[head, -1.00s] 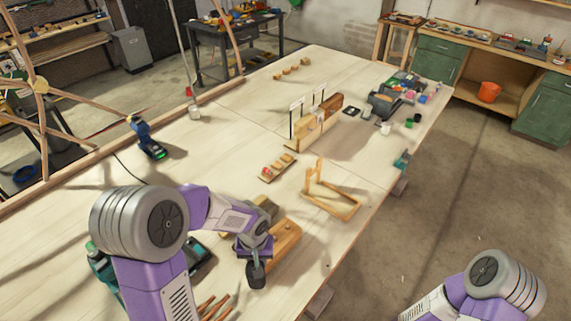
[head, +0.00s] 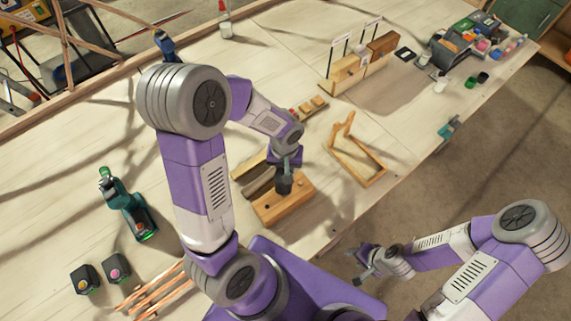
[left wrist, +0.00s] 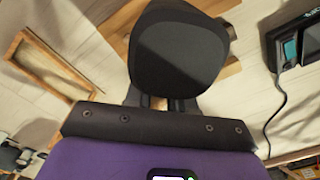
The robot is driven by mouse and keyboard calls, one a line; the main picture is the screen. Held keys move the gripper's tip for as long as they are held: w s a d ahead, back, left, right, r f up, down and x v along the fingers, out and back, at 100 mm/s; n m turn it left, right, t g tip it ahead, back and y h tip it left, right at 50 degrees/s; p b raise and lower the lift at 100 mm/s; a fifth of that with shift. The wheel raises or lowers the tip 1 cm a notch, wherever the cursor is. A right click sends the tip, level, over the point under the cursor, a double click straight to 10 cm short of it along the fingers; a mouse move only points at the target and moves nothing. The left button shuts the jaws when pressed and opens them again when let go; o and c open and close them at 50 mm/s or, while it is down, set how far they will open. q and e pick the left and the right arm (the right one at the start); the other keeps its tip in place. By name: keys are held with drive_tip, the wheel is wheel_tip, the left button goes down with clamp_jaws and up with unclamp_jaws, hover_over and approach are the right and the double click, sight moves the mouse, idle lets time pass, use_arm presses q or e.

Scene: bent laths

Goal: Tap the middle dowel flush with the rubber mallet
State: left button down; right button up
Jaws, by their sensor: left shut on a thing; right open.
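The wooden block (head: 272,212) lies on the workbench with small dowel ends on its top; one dowel (head: 267,207) shows left of the mallet. My left gripper (head: 285,160) is shut on the rubber mallet, whose dark head (head: 284,184) is over the middle of the block and hides what is under it. I cannot tell whether the head touches a dowel. In the left wrist view the black mallet head (left wrist: 180,52) fills the middle, with the block's wood showing behind. My right gripper (head: 364,265) is open and empty, off the bench's front edge.
A wooden frame (head: 358,160) stands right of the block, and a holder with upright boards (head: 360,70) is farther back. A green-black power tool (head: 128,205), two small dark pots (head: 86,279) and thin wooden sticks (head: 160,290) lie at left.

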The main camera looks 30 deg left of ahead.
use_arm(q)
drive_tip(key=shift+f, duration=0.45)
wheel_tip(320, 180, down, 5)
drive_tip(key=b, duration=0.5)
drive_tip(key=shift+f, duration=0.15)
drive_tip(key=shift+r+p, duration=1.85)
drive_tip(key=shift+r, duration=0.95)
drive_tip(key=shift+w, duration=0.1)
wheel_tip(320, 180, up, 4)
drive_tip(key=p, duration=0.3)
drive_tip(key=shift+r, duration=0.1)
